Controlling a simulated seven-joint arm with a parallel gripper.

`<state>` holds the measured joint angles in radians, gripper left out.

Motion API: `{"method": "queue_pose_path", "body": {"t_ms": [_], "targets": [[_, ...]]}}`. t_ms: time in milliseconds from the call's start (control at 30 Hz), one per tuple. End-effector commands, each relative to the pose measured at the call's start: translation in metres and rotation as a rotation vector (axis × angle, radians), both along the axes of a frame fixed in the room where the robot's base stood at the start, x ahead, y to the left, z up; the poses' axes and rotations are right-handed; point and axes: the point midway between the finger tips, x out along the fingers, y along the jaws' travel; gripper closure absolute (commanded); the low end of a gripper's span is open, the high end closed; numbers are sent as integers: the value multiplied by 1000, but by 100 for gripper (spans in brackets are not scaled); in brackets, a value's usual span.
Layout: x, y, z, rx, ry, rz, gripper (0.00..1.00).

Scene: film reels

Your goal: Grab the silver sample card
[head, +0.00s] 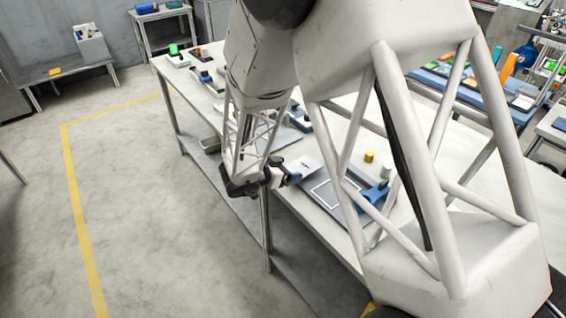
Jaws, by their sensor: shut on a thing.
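The silver sample card (308,167) is a flat, light grey plate with a small dark mark. It shows just right of my gripper (290,178), over the near side of the long white table.
A grey board with a white outlined rectangle (322,188) lies on the table beside the card. My arm covers much of the table (345,125). Several small items stand at the table's far end. The floor at left is clear.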

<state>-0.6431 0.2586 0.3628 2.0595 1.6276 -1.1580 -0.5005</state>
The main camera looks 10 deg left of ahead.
Motion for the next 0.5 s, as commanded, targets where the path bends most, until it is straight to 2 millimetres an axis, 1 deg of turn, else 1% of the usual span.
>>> {"method": "queue_pose_path", "body": {"t_ms": [33, 100, 300, 500], "targets": [[-9, -4, 1, -1, 1, 0, 42], [-21, -9, 3, -1, 1, 0, 42], [-51, -21, 5, 0, 0, 0, 42], [-72, -30, 7, -1, 1, 0, 42]]}}
